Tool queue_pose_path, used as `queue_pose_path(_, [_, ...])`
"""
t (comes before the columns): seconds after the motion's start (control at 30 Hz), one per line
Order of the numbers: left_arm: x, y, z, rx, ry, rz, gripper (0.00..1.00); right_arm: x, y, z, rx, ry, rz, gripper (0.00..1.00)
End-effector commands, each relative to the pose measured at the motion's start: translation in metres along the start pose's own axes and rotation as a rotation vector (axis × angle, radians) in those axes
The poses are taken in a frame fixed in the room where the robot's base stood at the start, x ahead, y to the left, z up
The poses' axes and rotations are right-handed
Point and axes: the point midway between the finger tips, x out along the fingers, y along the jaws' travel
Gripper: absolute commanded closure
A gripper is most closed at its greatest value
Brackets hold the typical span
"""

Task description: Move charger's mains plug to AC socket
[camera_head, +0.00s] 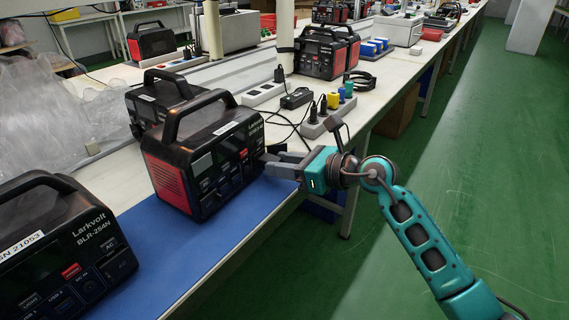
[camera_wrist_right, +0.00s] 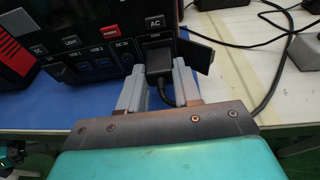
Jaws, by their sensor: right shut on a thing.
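The middle power station (camera_head: 205,150), black with red sides, stands on a blue mat (camera_head: 190,245). My right gripper (camera_head: 270,163) is at its front, at the right end of the panel. In the wrist view, the gripper's grey fingers (camera_wrist_right: 160,75) are shut on the black mains plug (camera_wrist_right: 158,62). The plug is up against the panel just below the AC button (camera_wrist_right: 155,22), where the socket is hidden behind it. I cannot tell how deep it sits. An open black flap (camera_wrist_right: 197,54) is right of the plug. The charger's black brick (camera_head: 296,98) lies behind on the bench. My left gripper is not in view.
Another power station (camera_head: 65,250) stands at the near left, and one more (camera_head: 150,105) behind the middle one. A power strip (camera_head: 325,122) with colored plugs lies to the right. A black cable (camera_wrist_right: 275,80) runs behind the right finger. The mat's front is clear.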

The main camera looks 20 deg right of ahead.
Motion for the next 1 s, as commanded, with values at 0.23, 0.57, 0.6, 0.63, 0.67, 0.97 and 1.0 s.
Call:
queue_pose_path(0.23, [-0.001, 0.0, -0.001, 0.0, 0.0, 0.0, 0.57, 0.003, 0.0, 0.001, 0.0, -0.001, 0.0, 0.65])
queue_pose_path(0.57, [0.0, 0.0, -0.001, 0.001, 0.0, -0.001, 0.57, 0.003, 0.0, 0.001, 0.0, -0.001, 0.0, 0.37])
queue_pose_path(0.6, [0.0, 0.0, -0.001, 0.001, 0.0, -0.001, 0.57, 0.003, 0.0, 0.001, 0.0, -0.001, 0.0, 0.37])
queue_pose_path(0.63, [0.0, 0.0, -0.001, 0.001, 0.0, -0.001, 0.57, 0.003, 0.0, 0.001, 0.0, -0.001, 0.0, 0.37])
queue_pose_path(0.67, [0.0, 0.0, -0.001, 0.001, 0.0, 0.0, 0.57, 0.003, 0.0, 0.001, 0.0, 0.0, 0.0, 0.37])
queue_pose_path(0.97, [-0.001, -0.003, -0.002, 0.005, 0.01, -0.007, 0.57, -0.01, -0.001, 0.0, -0.001, 0.003, -0.002, 0.37])
queue_pose_path(1.0, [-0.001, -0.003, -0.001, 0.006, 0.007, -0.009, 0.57, -0.018, -0.001, 0.001, -0.002, 0.004, -0.002, 0.37])
